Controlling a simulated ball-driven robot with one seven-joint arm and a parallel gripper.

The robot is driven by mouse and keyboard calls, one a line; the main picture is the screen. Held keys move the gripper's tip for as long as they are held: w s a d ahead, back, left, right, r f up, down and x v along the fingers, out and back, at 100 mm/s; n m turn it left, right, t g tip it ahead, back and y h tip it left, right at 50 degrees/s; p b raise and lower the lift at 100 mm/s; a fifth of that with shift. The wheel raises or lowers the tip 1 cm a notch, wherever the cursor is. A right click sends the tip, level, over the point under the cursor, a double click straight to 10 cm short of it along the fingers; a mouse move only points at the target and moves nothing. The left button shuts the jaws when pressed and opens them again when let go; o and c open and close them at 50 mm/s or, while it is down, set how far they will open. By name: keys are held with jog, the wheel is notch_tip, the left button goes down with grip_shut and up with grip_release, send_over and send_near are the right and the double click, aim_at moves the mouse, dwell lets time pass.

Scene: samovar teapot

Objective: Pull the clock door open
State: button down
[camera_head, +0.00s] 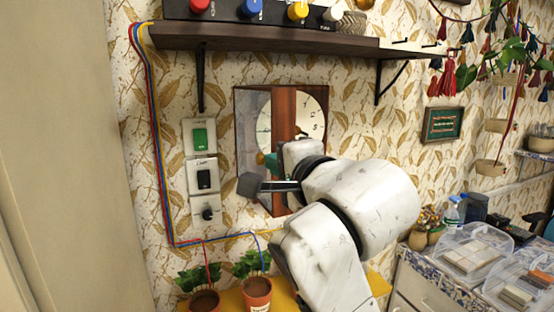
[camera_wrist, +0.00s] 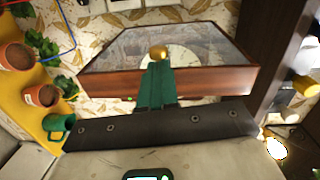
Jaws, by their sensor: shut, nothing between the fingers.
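The clock (camera_head: 318,108) hangs on the wall in the middle of the head view, its pale round face partly covered by a reddish-brown wooden door panel (camera_head: 285,108). The door appears to stand ajar, out from the face. In the wrist view the door's wooden edge (camera_wrist: 215,80) runs across, with glass behind it. A gold knob (camera_wrist: 158,52) shows just beyond the tips of my gripper (camera_wrist: 155,72). The green fingers are shut and empty, lying across the wooden edge. I cannot tell whether they touch it. In the head view my gripper (camera_head: 271,162) is in front of the clock's lower part, partly hiding it.
A shelf (camera_head: 270,38) with coloured knobs above it spans the wall over the clock. Switches (camera_head: 203,175) are left of the clock. Potted plants (camera_head: 257,290) stand on a yellow surface below. A counter with clear-lidded boxes (camera_head: 475,250) is at the right.

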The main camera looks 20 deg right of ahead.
dwell(0.3)
jog(key=w+a+m+h+b, duration=0.1)
jog(key=w+a+m+h, duration=0.2)
jog(key=a, duration=0.8)
jog(key=shift+w+a+h, duration=0.2)
jog(key=shift+w+h, duration=0.4)
jog(key=shift+h, duration=0.2)
